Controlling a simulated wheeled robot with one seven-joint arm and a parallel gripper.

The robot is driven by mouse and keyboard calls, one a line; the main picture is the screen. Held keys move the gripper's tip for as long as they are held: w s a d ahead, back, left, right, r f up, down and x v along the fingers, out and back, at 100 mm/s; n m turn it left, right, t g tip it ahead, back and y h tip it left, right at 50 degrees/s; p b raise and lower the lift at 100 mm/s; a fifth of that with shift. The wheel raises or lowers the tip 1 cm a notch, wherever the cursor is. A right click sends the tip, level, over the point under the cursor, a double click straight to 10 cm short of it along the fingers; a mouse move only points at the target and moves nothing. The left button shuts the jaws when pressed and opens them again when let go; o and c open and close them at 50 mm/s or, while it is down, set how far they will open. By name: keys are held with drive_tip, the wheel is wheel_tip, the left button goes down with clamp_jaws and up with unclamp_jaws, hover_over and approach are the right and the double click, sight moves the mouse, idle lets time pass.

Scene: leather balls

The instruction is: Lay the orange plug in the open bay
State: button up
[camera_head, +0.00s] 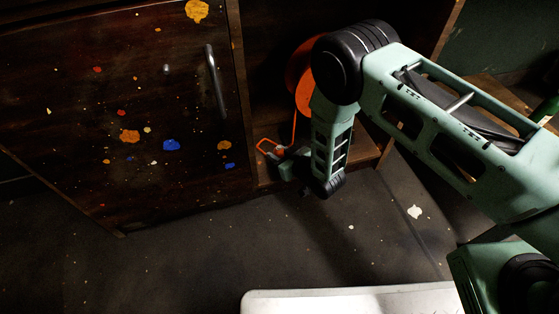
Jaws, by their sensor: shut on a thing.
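The orange plug (267,147) is small and sits at the tip of my gripper (279,158), partly hidden by it. My gripper is shut on the plug, low at the front of the open bay (275,20). A thin orange cord (295,128) rises from near the gripper to a round orange thing (299,75) inside the bay, mostly covered by my arm. The bay is a dark wooden compartment, and my arm hides much of its middle and right side. I cannot tell whether the plug touches the bay floor.
A dark, paint-spattered wooden door (120,110) with a metal handle (215,80) stands left of the bay. The bay's right side panel (449,28) is close to my arm. A white flat surface (350,301) lies at the bottom. The dark floor (200,255) in front is mostly clear.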

drive_tip(key=shift+f+b, duration=0.3)
drive_tip(key=shift+f, duration=0.75)
drive_tip(key=shift+f, duration=0.2)
drive_tip(key=o, duration=0.9)
drive_tip(key=shift+r, duration=0.2)
